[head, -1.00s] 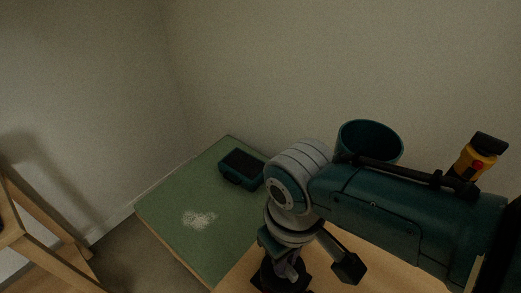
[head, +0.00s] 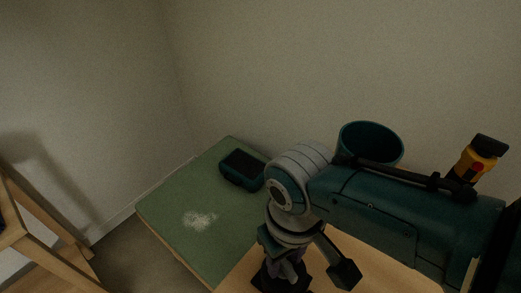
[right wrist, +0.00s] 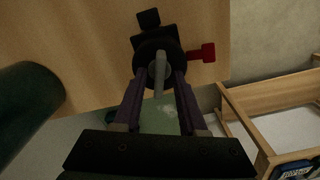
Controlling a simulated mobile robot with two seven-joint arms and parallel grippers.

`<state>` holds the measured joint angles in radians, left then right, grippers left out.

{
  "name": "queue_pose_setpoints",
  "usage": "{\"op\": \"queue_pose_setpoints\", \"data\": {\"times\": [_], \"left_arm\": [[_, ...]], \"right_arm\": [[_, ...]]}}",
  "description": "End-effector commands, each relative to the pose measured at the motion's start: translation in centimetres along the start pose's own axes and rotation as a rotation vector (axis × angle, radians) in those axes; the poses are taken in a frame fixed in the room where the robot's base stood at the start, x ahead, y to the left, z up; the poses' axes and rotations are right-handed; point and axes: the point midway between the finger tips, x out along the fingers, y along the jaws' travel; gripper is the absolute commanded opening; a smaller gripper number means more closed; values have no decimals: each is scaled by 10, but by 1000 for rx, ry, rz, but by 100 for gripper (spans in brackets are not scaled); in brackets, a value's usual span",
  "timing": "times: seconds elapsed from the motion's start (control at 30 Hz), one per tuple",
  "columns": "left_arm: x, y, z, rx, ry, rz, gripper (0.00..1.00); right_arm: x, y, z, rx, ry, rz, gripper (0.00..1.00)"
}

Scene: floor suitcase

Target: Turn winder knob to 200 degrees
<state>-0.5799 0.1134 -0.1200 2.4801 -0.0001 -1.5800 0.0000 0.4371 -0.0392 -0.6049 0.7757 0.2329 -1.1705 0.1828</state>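In the head view my right arm reaches in from the right, its gripper (head: 286,268) pointing down at the lower middle, over the edge of a wooden surface. In the right wrist view the same gripper (right wrist: 159,82) has two purple fingers with tips apart, at a dark round part (right wrist: 157,62) that looks like the winder. A grey pin or lever (right wrist: 160,70) stands between the tips. A red handle (right wrist: 203,53) sticks out on its right. I cannot tell whether the fingers touch the round part. My left gripper is not in view.
A teal case with a black top (head: 242,168) lies on the green tabletop (head: 170,210), near a pale patch. A teal bucket (head: 370,143) stands behind my arm. A wooden frame (head: 45,235) stands at left.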

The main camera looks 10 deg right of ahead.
Motion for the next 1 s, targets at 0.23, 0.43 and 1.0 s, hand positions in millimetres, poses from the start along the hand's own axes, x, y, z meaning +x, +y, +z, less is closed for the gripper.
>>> {"op": "queue_pose_setpoints", "data": {"times": [0.23,0.43,1.0], "left_arm": [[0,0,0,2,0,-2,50],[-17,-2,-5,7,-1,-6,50],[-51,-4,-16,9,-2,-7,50]], "right_arm": [[0,0,0,-1,-1,1,45],[-24,0,0,-1,1,1,45],[-100,0,0,-1,-1,1,45]]}}
